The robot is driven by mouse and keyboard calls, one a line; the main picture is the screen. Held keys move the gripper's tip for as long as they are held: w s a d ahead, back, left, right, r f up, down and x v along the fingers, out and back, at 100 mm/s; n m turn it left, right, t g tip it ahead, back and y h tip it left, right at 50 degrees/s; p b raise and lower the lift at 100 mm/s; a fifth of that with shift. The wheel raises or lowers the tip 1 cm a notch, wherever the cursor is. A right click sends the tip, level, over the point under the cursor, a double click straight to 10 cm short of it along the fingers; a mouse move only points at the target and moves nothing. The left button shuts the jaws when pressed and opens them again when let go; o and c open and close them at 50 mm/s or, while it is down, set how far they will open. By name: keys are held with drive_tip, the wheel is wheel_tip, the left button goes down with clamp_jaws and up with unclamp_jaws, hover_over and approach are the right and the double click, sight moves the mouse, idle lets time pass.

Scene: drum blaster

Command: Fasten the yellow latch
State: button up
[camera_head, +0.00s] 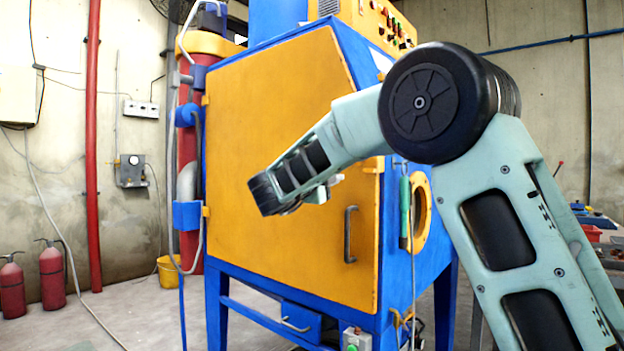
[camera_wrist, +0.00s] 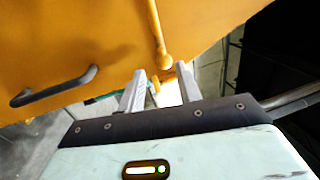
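The yellow latch (camera_wrist: 158,35) shows in the wrist view as a yellow rod with a rounded end, just beyond my fingertips and roughly in line with the gap between them. My gripper (camera_wrist: 160,74) is open, its two grey fingers apart with nothing clamped between them. In the head view my gripper (camera_head: 328,188) is in front of the yellow door (camera_head: 270,130), left of a yellow latch part (camera_head: 374,165) at the door's right edge. The door looks closed against the blue cabinet (camera_head: 395,290). I cannot tell whether a finger touches the latch.
A dark bar handle (camera_head: 350,234) sits low on the door; it shows at the left in the wrist view (camera_wrist: 55,87). A green-handled object (camera_head: 404,208) hangs beside a round yellow-rimmed port (camera_head: 422,214). Red extinguishers (camera_head: 52,274) and a yellow bucket (camera_head: 168,275) stand left.

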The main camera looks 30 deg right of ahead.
drive_tip(key=v, duration=1)
drive_tip(key=shift+a, duration=0.2)
drive_tip(key=shift+s, duration=0.1)
